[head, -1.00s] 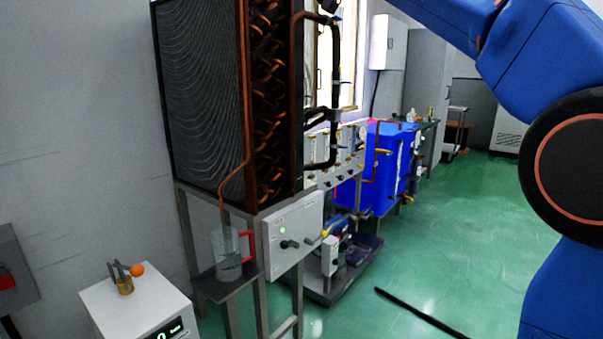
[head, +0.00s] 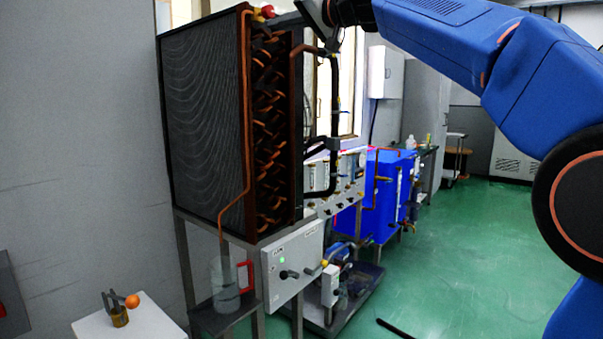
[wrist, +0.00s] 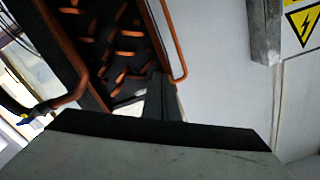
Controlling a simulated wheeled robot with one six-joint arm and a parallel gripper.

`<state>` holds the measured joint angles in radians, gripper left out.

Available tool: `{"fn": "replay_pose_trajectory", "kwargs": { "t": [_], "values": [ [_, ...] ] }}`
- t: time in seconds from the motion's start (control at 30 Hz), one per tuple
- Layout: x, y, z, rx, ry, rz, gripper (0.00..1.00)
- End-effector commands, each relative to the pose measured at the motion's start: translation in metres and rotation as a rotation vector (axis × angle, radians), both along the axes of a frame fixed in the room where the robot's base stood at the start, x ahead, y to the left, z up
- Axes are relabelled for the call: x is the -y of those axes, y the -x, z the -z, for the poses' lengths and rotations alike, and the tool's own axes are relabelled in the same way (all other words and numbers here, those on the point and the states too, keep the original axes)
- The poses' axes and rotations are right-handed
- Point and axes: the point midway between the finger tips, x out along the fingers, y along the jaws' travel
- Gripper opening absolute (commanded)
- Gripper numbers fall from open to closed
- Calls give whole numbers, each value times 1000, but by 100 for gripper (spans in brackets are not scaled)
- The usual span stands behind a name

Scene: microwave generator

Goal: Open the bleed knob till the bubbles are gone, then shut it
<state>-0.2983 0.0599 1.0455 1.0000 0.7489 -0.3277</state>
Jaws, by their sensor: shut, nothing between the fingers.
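A small red knob (head: 267,11) with a yellowish fitting sits at the top front corner of the tall black coil unit (head: 205,115). A copper tube (head: 246,110) runs from there down to a clear jug (head: 224,283) with a red handle. My gripper (head: 276,20) reaches in from the right at the unit's top, its tips close to the knob; whether they touch it I cannot tell. In the wrist view the fingers (wrist: 164,90) are together and empty, with copper coils behind. The knob does not show there. Bubbles in the jug or tube are too small to tell.
The jug stands on a metal shelf (head: 203,318) beside a grey control box (head: 293,258) with a green light. Black pipes (head: 333,110) stand right of the coils. A blue tank (head: 385,190) is behind.

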Motion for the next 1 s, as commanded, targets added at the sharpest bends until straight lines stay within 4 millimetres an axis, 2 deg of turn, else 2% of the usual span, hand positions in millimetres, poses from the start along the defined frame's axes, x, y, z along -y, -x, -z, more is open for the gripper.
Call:
{"fn": "replay_pose_trajectory", "kwargs": {
  "t": [0.5, 1.0],
  "values": [
    [38, 30, 0, 0, 0, 1, 0],
    [41, 32, 0, 25, 20, 0, 0]
  ]
}}
